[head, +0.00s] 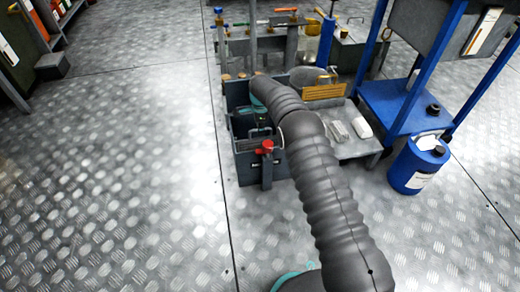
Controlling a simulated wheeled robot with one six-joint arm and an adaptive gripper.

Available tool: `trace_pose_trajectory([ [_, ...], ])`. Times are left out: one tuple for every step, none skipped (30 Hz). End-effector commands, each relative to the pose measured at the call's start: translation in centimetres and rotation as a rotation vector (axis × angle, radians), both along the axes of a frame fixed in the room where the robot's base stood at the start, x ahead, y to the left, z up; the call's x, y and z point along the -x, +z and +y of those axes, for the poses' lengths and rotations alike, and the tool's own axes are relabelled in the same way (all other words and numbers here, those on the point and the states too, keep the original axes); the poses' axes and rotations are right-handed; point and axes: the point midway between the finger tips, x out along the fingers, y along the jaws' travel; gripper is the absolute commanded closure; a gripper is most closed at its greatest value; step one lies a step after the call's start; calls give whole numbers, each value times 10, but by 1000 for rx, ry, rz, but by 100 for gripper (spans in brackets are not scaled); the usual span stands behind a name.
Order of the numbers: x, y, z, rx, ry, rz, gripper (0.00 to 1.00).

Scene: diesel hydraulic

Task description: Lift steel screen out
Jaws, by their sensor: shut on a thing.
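A dark open-topped tank (248,172) stands left of my arm. The steel screen (258,143) shows as a small grey frame with wire bars inside the tank's near end. My gripper (258,126) reaches down into the tank from the far side, its dark fingers shut on the screen's upper part. The exact grip is small and partly hidden by my wrist. The screen's lower part is hidden behind the tank's front wall. I cannot tell whether it is clear of its seat.
A red valve handle (267,146) juts from the tank's front. A grey bench (356,149) with white blocks lies right, beside a blue drum (419,166) and a blue-framed stand (400,105). A tool bench (285,45) stands behind.

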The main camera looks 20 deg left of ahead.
Motion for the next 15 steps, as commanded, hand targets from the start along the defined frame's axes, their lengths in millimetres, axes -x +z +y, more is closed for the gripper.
trace_pose_trajectory([
  [0,4,0,-1,0,-1,100],
  [0,5,0,-1,0,-1,100],
  [0,7,0,-1,0,-1,100],
  [0,8,0,-1,0,-1,100],
  [0,9,0,-1,0,-1,100],
  [0,11,0,-1,0,-1,100],
  [0,13,0,-1,0,-1,100],
  [0,14,0,-1,0,-1,100],
  [0,16,0,-1,0,-1,100],
  [0,17,0,-1,0,-1,100],
  [0,18,0,-1,0,-1,100],
  [0,20,0,-1,0,-1,100],
  [0,21,0,-1,0,-1,100],
  [0,23,0,-1,0,-1,100],
  [0,24,0,-1,0,-1,100],
])
